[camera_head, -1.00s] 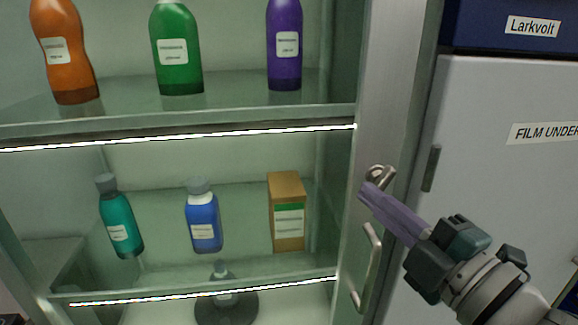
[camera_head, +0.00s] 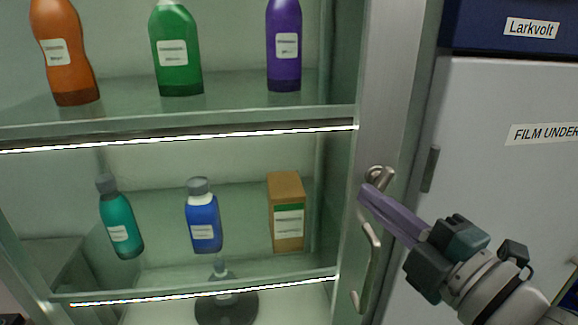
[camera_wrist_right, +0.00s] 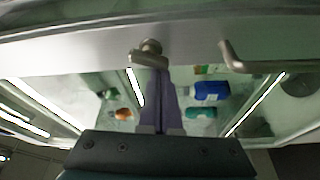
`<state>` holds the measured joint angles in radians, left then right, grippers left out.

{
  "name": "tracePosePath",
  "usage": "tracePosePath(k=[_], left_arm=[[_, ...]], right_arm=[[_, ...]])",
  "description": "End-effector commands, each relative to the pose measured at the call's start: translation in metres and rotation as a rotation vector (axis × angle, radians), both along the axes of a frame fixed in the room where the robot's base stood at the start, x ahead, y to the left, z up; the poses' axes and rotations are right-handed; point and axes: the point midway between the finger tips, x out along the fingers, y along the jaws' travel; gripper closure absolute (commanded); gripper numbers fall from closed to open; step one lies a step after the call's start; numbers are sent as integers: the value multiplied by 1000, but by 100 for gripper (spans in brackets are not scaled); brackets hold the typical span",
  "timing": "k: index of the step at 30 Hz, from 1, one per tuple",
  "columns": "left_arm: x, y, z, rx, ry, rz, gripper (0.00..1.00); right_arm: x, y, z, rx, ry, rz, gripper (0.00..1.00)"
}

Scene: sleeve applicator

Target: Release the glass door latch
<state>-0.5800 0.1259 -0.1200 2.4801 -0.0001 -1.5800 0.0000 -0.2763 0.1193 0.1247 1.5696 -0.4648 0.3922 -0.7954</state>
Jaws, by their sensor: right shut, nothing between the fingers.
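The glass door latch (camera_head: 381,174) is a small metal turn-piece on the grey door frame, above the door's pull handle (camera_head: 370,268). My right gripper (camera_head: 368,192) has purple fingers, shut with nothing between them. Its tips are right at the latch's lower left and overlap part of it; I cannot tell whether they touch. In the right wrist view the latch (camera_wrist_right: 148,52) is a round boss with a short lever, just beyond the gripper's fingertips (camera_wrist_right: 152,72). The bent handle (camera_wrist_right: 250,66) is to the right there. My left gripper is not in view.
Behind the glass, shelves hold an orange bottle (camera_head: 66,60), a green bottle (camera_head: 176,60), a purple bottle (camera_head: 284,50), a teal bottle (camera_head: 120,222), a blue bottle (camera_head: 203,222) and a carton (camera_head: 287,205). A pale cabinet (camera_head: 510,105) stands at right.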

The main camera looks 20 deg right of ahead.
Motion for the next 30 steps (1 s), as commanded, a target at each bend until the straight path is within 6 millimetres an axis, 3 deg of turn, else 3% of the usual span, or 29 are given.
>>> tracePosePath(k=[30], left_arm=[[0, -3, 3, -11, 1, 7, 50]], right_arm=[[0, -1, -1, -61, 16, -2, 100]])
